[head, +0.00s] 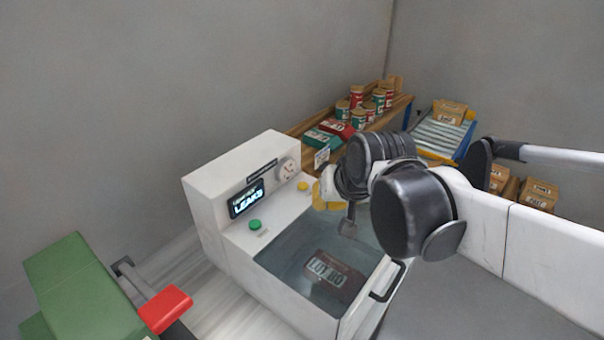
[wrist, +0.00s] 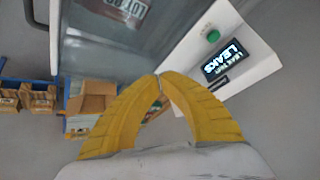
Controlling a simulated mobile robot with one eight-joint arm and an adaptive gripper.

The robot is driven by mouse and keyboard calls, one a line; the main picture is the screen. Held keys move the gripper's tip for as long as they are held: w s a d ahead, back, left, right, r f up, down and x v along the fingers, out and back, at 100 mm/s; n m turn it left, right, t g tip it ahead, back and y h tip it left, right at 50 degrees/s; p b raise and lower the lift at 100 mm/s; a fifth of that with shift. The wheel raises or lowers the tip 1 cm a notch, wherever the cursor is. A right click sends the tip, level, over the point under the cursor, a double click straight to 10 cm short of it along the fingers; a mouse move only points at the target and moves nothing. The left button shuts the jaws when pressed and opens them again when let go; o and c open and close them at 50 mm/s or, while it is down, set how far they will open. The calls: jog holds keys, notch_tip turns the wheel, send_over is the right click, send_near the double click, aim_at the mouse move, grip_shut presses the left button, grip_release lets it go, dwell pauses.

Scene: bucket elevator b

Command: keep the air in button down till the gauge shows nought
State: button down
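A white leak-test machine (head: 215,205) has a round gauge (head: 287,168) on its upright panel; its needle is too small to read. A lit display (head: 247,198) reads "LEAKS"; it also shows in the wrist view (wrist: 224,58). A green button (head: 255,224) and a yellow button (head: 303,186) sit on the deck below; I cannot read which is air in. The green button shows in the wrist view (wrist: 213,36), the yellow does not. My gripper (wrist: 158,76) has yellow fingers with tips together, empty. In the head view it is right of the yellow button, seemingly apart from it.
A clear-lidded chamber (head: 290,240) in the machine holds a dark pack (head: 333,272) marked LOT. Behind stand a wooden bench (head: 400,106) with tins and packs, and a blue-edged rack (head: 440,135). A green unit with a red handle (head: 165,308) stands at lower left.

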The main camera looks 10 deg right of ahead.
jog(key=w+r+m+p, duration=0.25)
jog(key=w+p, duration=0.25)
jog(key=w, duration=0.8)
jog(key=m+y+p, duration=0.1)
jog(key=m+p, duration=0.1)
jog(key=p, duration=0.3)
send_over(300, 183)
notch_tip(300, 183, down, 3)
jog(key=shift+w+f+n, duration=0.1)
jog(key=shift+f+n, duration=0.1)
jog(key=shift+n, duration=0.05)
jog(key=shift+f, duration=0.1)
notch_tip(300, 183, down, 9)
jog(key=b, duration=0.6)
jog(key=shift+r, duration=0.2)
jog(key=shift+f, duration=0.15)
jog(key=shift+f+b, duration=0.3)
jog(key=shift+b, duration=0.3)
